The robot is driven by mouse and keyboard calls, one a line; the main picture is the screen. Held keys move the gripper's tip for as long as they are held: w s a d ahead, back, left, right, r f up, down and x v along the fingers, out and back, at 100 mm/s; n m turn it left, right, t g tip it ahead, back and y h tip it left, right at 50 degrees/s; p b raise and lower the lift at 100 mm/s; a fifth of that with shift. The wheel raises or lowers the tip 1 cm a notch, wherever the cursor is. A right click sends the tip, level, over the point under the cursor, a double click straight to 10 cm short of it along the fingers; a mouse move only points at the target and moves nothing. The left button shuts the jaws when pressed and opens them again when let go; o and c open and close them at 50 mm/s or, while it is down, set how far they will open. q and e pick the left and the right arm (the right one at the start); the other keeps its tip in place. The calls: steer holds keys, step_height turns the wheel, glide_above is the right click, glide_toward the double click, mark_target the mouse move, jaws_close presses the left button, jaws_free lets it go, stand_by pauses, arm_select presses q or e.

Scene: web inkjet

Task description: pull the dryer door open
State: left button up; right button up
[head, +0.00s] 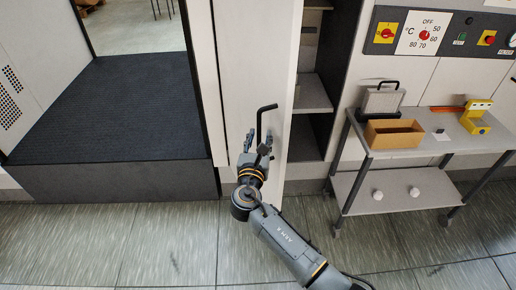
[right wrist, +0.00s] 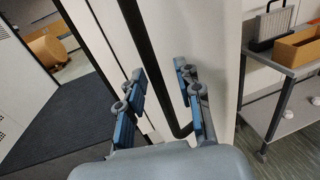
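The tall white door panel (head: 250,75) stands in the middle of the head view, with a black bar handle (head: 259,125) bent at its top. My right gripper (head: 257,145) is at the lower part of the handle. In the right wrist view, the handle (right wrist: 160,75) runs down between the two spread blue-padded fingers of my right gripper (right wrist: 160,103). Gaps show between fingers and bar, so the gripper is open around the handle. Right of the panel's edge a dark shelved compartment (head: 312,95) shows. My left gripper is out of view.
A grey trolley (head: 425,146) at the right holds a cardboard box (head: 393,135), a metal case and a yellow device (head: 475,118). A control panel (head: 430,33) is above. A dark-floored opening (head: 115,105) is at the left. The tiled floor in front is clear.

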steer(key=s, duration=1.1)
steer(key=shift+s+a, duration=0.4)
steer(key=shift+a, duration=0.05)
steer(key=shift+c, duration=0.2)
